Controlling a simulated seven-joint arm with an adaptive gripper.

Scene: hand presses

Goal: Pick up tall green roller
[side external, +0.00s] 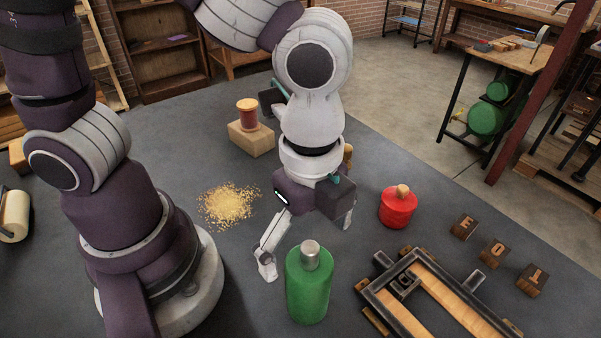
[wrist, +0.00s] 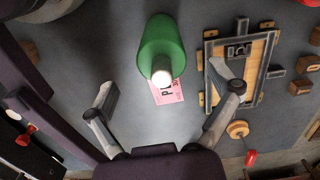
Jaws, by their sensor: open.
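The tall green roller (side external: 307,285) is a green cylinder with a grey metal top. It stands upright on the grey table at the front middle of the side view. In the wrist view the green roller (wrist: 163,48) is seen from above, just ahead of and between the spread fingers. My gripper (side external: 306,245) is open and empty, pointing down behind the roller in the side view. In the wrist view my gripper (wrist: 170,95) has its two fingers wide apart, with no contact on the roller visible.
A metal frame press (side external: 435,295) with wood inside lies right of the roller. A red lidded pot (side external: 398,207) and letter blocks (side external: 495,253) are at the right. Yellow crumbs (side external: 229,205) lie left. A pink card (wrist: 168,92) lies beside the roller. A spool on a block (side external: 248,120) stands behind.

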